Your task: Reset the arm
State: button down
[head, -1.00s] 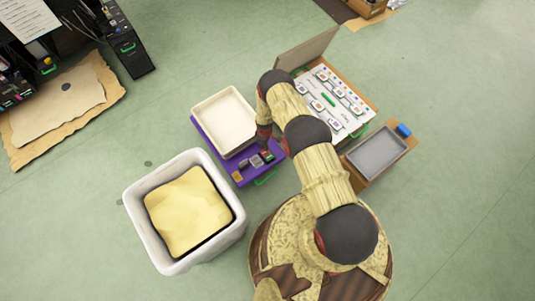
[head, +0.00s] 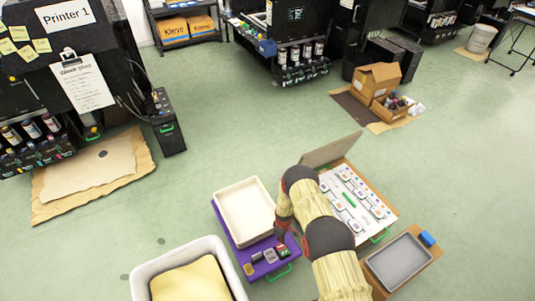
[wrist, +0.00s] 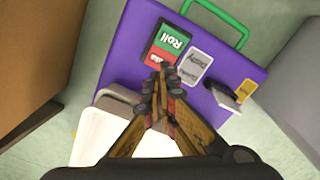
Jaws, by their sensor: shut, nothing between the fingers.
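My arm reaches forward and bends down over the work area in the head view. My gripper (wrist: 162,78) shows in the wrist view with its fingers together and nothing between them. It is above the purple board (wrist: 125,55), near a green and red label marked "Roll" (wrist: 168,42). In the head view the gripper (head: 282,232) hangs by the right side of the purple board (head: 238,258). I cannot tell whether it touches the board.
A cream tray (head: 222,222) sits on the purple board. A white bin (head: 140,275) with a yellow liner stands at the lower left. An open case with a white panel (head: 352,212) and a grey tray (head: 374,268) are at the right.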

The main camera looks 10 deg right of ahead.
jog(key=s+r+m+g, duration=0.2)
jog(key=s+m+g, duration=0.15)
jog(key=s, duration=0.75)
notch_tip(320, 180, up, 43)
jog(key=s+m+p, duration=0.1)
jog(key=s+m, duration=0.1)
jog(key=m, duration=0.3)
jog(key=s+r+t, duration=0.3)
jog(key=s+r, duration=0.2)
jog(key=r, duration=0.7)
jog(key=s+r+t+p, duration=0.1)
jog(key=s+r+t, duration=0.2)
jog(key=r, duration=1)
jog(key=s+r+m+t+p, duration=0.1)
jog(key=s+r+t, duration=0.2)
jog(key=s+r, duration=0.6)
notch_tip(320, 180, up, 4)
jog(key=shift+r, duration=0.1)
